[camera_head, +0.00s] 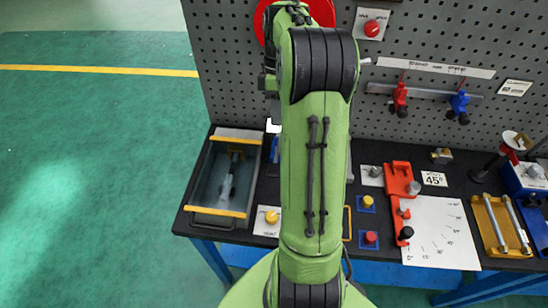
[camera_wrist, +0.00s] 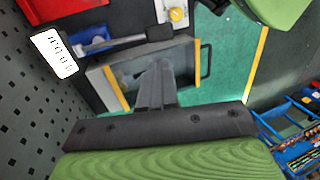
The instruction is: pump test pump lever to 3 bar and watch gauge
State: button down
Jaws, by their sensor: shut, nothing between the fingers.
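At the right edge of the head view stands a blue unit (camera_head: 525,179), cut off by the frame, which may be the test pump. Beside it a round white dial-like part with red (camera_head: 512,138) sits above a dark slanted rod (camera_head: 487,168), possibly the gauge and lever. No reading can be made out. My gripper (camera_wrist: 156,70) is shut and empty in the wrist view, over the tray with yellow edges (camera_wrist: 119,88).
The tray also shows at the bench's left end (camera_head: 217,209). A pegboard (camera_head: 230,75) rises behind the bench. A red bracket (camera_head: 399,178), an angle plate (camera_head: 452,226) and yellow tray (camera_head: 478,215) occupy the right side. Green floor (camera_head: 90,150) is clear at left.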

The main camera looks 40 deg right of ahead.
aim_at(274, 169)
jog(key=shift+a, duration=0.15)
jog(key=b+x, duration=0.2)
jog(key=x, duration=1.2)
jog(key=shift+f, duration=0.1)
